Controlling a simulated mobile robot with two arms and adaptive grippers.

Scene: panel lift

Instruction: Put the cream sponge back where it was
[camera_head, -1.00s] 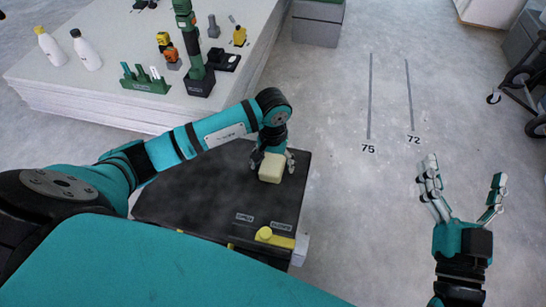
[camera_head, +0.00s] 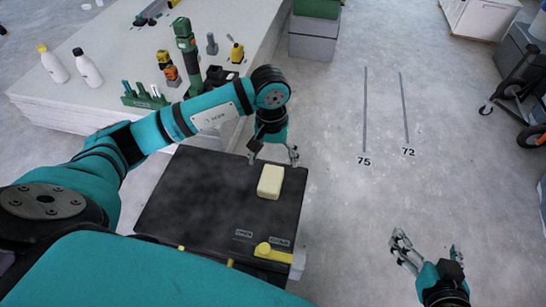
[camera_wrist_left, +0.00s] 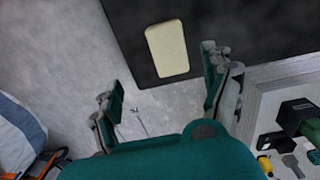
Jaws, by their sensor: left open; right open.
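The cream sponge (camera_head: 270,181) lies on the black top of a low cart or box (camera_head: 190,205), near its right edge. It also shows in the left wrist view (camera_wrist_left: 167,49), flat on the black surface beyond the fingers. My left gripper (camera_head: 273,158) is open and empty, just behind and above the sponge, apart from it. Its two fingers are spread in the left wrist view (camera_wrist_left: 165,90). My right gripper (camera_head: 428,255) is open and empty over the bare floor at the lower right.
A yellow handle (camera_head: 270,251) and small labels are at the black top's front right. A pale stacked-panel table (camera_head: 60,105) holds white bottles (camera_head: 87,68), a green rack and tools. Grey boxes (camera_head: 313,40) stand behind. The floor at right, with lines marked 75 and 72, is clear.

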